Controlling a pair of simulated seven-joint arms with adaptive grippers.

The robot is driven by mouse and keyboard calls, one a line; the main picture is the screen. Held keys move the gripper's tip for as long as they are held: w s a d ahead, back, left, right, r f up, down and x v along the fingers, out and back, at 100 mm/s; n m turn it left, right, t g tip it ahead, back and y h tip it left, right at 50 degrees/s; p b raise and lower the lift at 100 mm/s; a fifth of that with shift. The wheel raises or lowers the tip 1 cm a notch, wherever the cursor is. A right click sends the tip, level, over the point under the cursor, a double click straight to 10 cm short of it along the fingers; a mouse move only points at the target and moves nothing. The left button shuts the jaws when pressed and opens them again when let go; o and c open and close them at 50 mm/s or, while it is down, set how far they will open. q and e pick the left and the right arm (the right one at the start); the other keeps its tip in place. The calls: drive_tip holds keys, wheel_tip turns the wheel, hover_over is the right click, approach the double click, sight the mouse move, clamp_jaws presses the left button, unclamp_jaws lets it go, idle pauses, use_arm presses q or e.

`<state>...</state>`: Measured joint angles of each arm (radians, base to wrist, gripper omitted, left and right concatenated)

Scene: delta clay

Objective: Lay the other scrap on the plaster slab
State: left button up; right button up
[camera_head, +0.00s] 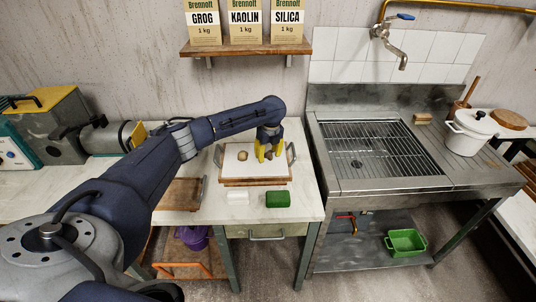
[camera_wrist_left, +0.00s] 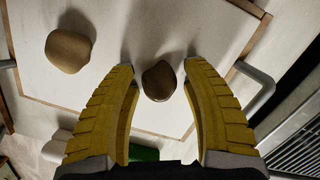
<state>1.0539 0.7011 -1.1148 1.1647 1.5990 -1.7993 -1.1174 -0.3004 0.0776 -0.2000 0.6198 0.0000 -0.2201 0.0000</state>
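The white plaster slab (camera_head: 232,170) lies in a wood-edged tray on the worktop; its pale face fills much of the left wrist view (camera_wrist_left: 205,22). One brown clay scrap (camera_head: 243,155) sits on the slab, left of my gripper; it also shows in the left wrist view (camera_wrist_left: 68,51). A second, darker scrap (camera_wrist_left: 159,82) is between my left fingertips, seemingly on the slab, with gaps on both sides. My yellow left gripper (camera_head: 268,156) is open, pointing down over the slab's right half. My right gripper is not in view.
A white block (camera_head: 238,198) and a green block (camera_head: 278,199) lie in front of the tray. The tray has metal handles (camera_head: 291,154). A steel sink with a rack (camera_head: 375,148) stands to the right, with a white pot (camera_head: 470,133). A shelf with bags (camera_head: 245,48) hangs above.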

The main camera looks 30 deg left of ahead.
sight(270, 154)
use_arm(q)
wheel_tip(270, 154, up, 12)
drive_tip(key=d, duration=0.1)
drive_tip(key=shift+s+d, duration=0.25)
drive_tip(key=shift+s, duration=0.15)
idle(0.3)
drive_tip(key=shift+r, duration=0.1)
